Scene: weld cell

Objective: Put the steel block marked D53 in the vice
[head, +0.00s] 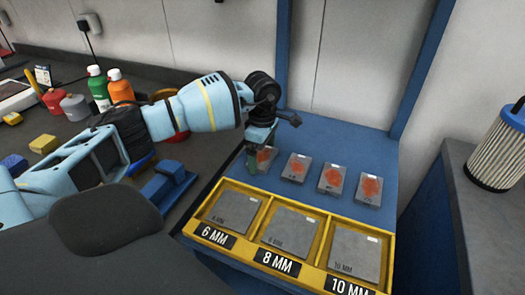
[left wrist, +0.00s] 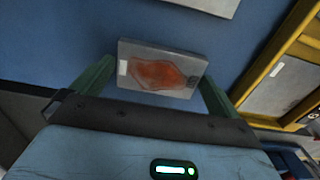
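Several flat grey steel blocks with orange-red patches lie in a row on the blue bench top; their markings are too small to read, so I cannot tell which is D53. My left gripper (head: 256,160) is at the leftmost block (head: 266,158), partly covering it. In the left wrist view this block (left wrist: 160,88) lies between the two green fingers (left wrist: 156,80), which are apart, with one finger near each end. A blue object that looks like the vice (head: 165,184) stands left of the blocks, partly hidden by my arm. My right gripper is not in view.
A yellow tray (head: 255,232) with plates labelled 6 MM, 8 MM and 10 MM lies in front of the blocks. Other blocks (head: 297,167) lie close to the right. Bottles (head: 98,88) and small items stand on the dark bench at left. A blue post (head: 425,65) rises behind.

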